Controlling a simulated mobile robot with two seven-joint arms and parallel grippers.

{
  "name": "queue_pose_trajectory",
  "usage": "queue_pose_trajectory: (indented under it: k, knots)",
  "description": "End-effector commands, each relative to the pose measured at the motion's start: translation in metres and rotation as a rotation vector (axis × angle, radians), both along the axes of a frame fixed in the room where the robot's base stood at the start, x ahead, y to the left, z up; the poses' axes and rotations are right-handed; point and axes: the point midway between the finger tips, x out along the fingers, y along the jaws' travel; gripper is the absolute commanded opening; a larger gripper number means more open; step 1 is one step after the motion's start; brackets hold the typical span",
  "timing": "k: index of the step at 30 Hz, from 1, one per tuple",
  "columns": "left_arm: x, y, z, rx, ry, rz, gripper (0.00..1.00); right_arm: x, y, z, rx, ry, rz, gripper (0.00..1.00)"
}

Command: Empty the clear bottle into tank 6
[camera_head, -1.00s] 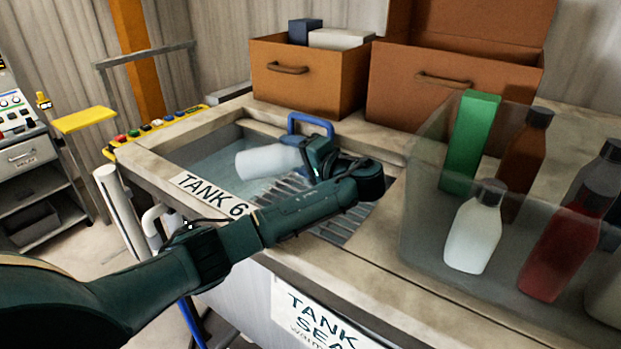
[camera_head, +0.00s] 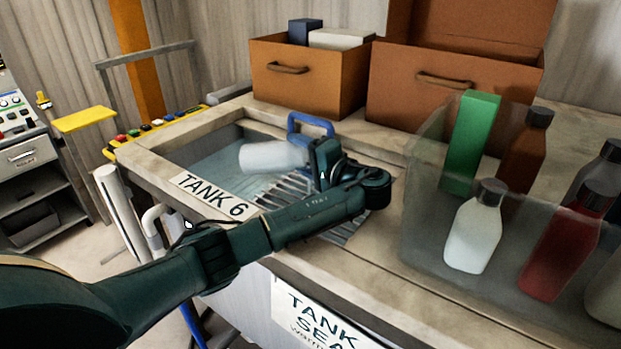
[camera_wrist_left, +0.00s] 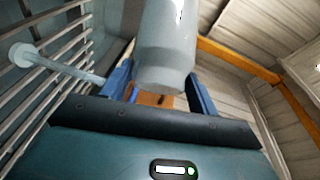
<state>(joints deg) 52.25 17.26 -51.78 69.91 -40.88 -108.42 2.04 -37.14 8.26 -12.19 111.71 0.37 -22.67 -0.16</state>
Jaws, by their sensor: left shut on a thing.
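My left gripper (camera_head: 314,158) is shut on a pale, translucent bottle (camera_head: 268,157) and holds it lying almost level over the tank 6 opening (camera_head: 208,157). The bottle points to the left, away from the gripper. In the left wrist view the bottle (camera_wrist_left: 166,40) stands out between the blue fingers of the gripper (camera_wrist_left: 160,88). I cannot make out its mouth or any liquid leaving it. The TANK 6 label (camera_head: 209,194) is on the front rim. My right gripper is not in view.
A blue handle (camera_head: 309,118) stands just behind the gripper. A metal grating (camera_head: 290,187) lies in the tank. To the right, a clear bin (camera_head: 425,215) holds a white bottle (camera_head: 474,228), a green box (camera_head: 470,142) and other bottles. Brown boxes (camera_head: 300,88) stand behind.

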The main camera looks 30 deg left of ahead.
Motion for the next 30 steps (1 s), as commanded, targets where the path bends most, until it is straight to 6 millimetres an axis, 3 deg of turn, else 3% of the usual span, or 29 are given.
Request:
queue_pose_trajectory:
  k: [30]
  knots:
    - [0.0014,-0.0031,0.0027,0.129,0.053,-0.001,0.04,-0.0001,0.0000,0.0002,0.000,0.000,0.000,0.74]
